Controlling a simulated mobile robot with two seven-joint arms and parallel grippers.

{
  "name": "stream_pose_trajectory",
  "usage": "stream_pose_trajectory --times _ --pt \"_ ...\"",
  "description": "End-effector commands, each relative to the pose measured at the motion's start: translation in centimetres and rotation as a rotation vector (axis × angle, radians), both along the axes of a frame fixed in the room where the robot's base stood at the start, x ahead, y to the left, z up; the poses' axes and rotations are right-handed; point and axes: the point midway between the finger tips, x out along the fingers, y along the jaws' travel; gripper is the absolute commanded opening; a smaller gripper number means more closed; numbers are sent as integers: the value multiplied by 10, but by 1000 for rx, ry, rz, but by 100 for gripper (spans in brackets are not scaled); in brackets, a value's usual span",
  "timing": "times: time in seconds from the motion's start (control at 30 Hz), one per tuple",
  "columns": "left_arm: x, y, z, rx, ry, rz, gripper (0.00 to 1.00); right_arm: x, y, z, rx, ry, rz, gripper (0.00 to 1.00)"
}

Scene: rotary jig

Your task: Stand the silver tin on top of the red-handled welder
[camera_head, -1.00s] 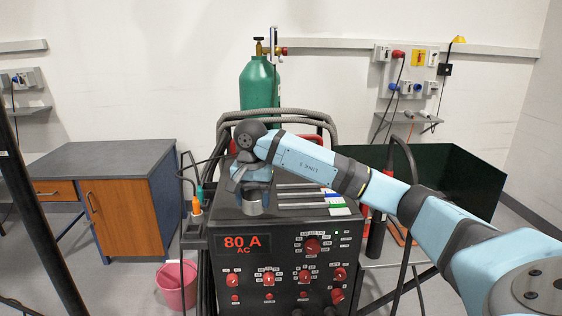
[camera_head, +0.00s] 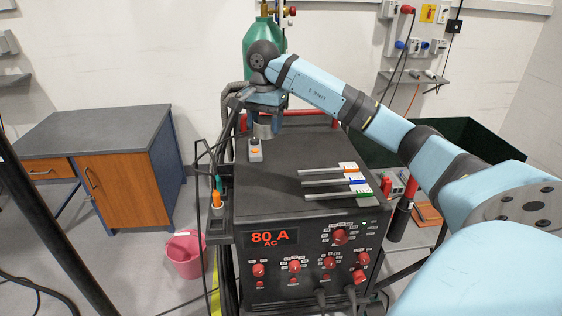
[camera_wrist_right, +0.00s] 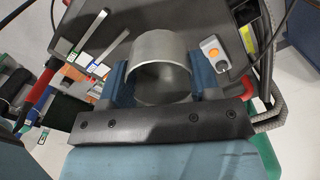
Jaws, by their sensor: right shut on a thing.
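The silver tin (camera_head: 264,131) is between the fingers of my right gripper (camera_head: 263,124), over the back left of the welder's top. In the right wrist view the tin (camera_wrist_right: 160,62) shows as an open metal cylinder, with a blue finger on each side. My right gripper (camera_wrist_right: 160,82) is shut on it. The tin looks upright; I cannot tell whether its base touches the top. The welder (camera_head: 285,190) is a black box with an "80 A AC" display and red knobs. Its red handle (camera_head: 310,113) shows at the back. My left gripper is not in view.
A grey remote with an orange button (camera_head: 255,150) lies on the welder just in front of the tin. Several flat rods with coloured ends (camera_head: 335,182) lie to the right. The green gas cylinder (camera_head: 262,48) stands behind. The middle of the top is clear.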

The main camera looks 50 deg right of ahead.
Motion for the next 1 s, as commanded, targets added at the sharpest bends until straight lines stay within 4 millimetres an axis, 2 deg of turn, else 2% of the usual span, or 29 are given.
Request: stream_pose_trajectory --times 0.3,0.5,0.77,1.0 --pt "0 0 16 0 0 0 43 -2 1 -83 2 6 1 33" --pt "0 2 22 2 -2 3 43 -1 1 -127 1 3 0 33" --pt "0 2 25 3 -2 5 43 0 0 -149 1 1 1 33" --pt "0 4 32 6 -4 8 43 -1 1 -182 2 2 1 33"
